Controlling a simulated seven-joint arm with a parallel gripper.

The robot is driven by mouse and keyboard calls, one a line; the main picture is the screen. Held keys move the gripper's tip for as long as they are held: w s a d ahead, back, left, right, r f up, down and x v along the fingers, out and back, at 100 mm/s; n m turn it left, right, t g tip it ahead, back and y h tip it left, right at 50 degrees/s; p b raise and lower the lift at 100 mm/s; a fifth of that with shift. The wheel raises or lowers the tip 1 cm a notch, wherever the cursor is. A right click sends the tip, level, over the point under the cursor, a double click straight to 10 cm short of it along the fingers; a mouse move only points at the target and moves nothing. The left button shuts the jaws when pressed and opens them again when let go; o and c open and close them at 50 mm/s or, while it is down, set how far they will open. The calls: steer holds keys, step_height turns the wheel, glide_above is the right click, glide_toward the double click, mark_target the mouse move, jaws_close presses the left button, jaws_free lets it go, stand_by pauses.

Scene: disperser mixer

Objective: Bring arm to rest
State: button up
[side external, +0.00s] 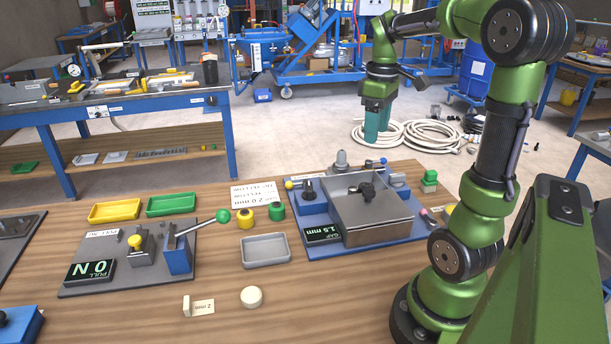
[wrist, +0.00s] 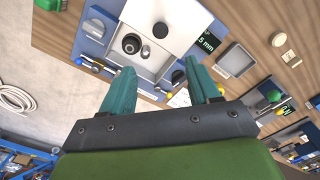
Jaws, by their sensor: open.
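My gripper (side external: 377,128) hangs in the air beyond the far edge of the wooden table, its green fingers pointing down. In the wrist view my gripper (wrist: 160,75) has its two teal fingers spread apart with nothing between them. The mixer unit (side external: 372,215), a grey metal box with a black knob on top, stands on a blue base on the table, below and in front of my gripper. The mixer unit also shows in the wrist view (wrist: 175,48), beyond the fingertips. A display (side external: 322,234) by the box reads 1.5 mm.
A panel (side external: 142,262) with a green-knobbed lever (side external: 222,216) and an ON display is at left. Yellow (side external: 115,210) and green trays (side external: 171,204), a grey tray (side external: 266,250) and a white disc (side external: 251,297) lie on the table. Open air surrounds my gripper.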

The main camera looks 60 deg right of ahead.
steer(key=shift+r, duration=0.4)
steer(key=a+f+m+t+y, duration=0.1)
steer(key=a+m+t, duration=0.3)
steer(key=a, duration=2.1)
steer(key=t+y, duration=0.1)
steer(key=t, duration=0.2)
steer(key=shift+f, duration=0.3)
